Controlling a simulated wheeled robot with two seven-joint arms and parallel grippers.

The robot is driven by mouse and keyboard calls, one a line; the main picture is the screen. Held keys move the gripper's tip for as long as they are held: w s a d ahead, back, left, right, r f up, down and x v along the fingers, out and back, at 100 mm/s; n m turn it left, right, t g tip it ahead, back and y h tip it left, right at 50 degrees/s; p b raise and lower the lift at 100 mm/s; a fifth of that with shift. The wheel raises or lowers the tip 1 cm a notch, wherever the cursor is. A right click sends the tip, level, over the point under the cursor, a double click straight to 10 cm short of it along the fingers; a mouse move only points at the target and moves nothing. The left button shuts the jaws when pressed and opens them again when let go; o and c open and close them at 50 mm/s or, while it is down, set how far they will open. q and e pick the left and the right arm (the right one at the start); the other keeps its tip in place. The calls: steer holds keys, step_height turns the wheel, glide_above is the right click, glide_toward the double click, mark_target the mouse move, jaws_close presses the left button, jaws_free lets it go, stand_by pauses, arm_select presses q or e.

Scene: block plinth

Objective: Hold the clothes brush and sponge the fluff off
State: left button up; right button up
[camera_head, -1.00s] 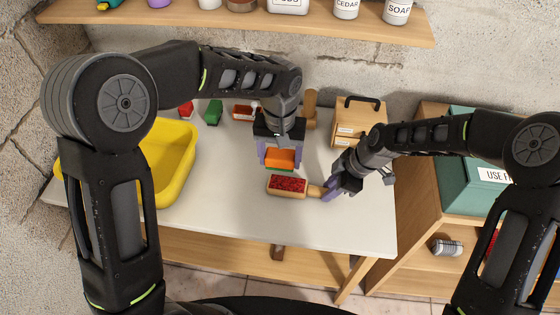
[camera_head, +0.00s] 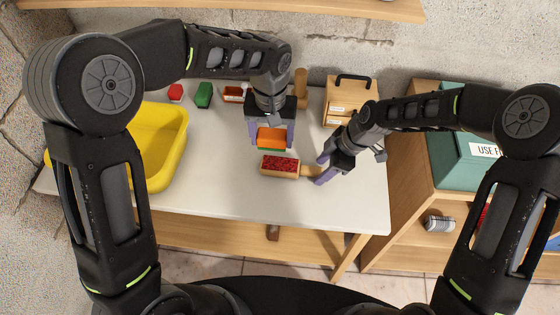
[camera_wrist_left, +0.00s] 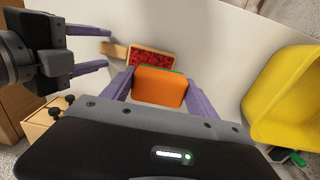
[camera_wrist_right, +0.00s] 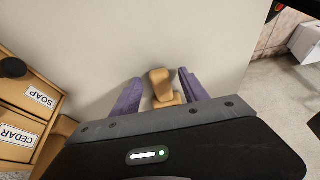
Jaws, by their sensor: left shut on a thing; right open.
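The clothes brush (camera_head: 280,166) lies on the table with its red face up and its wooden handle (camera_head: 310,171) pointing right. My right gripper (camera_head: 321,168) is open, its fingers on either side of the handle's end; the handle (camera_wrist_right: 160,84) shows between them in the right wrist view. My left gripper (camera_head: 270,143) is shut on the orange sponge (camera_head: 271,137), which has a green underside. The sponge is just behind the brush in the head view, apparently above the table. In the left wrist view, the sponge (camera_wrist_left: 160,87) hides part of the brush (camera_wrist_left: 146,61).
A yellow tub (camera_head: 170,150) stands at the left. Red and green items (camera_head: 204,95) lie at the back. A wooden box with a black handle (camera_head: 345,98) stands back right. A shelf unit with a teal box (camera_head: 455,160) is on the right. The front table is clear.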

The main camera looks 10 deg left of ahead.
steer(key=v, duration=1.2)
stand_by(0.4)
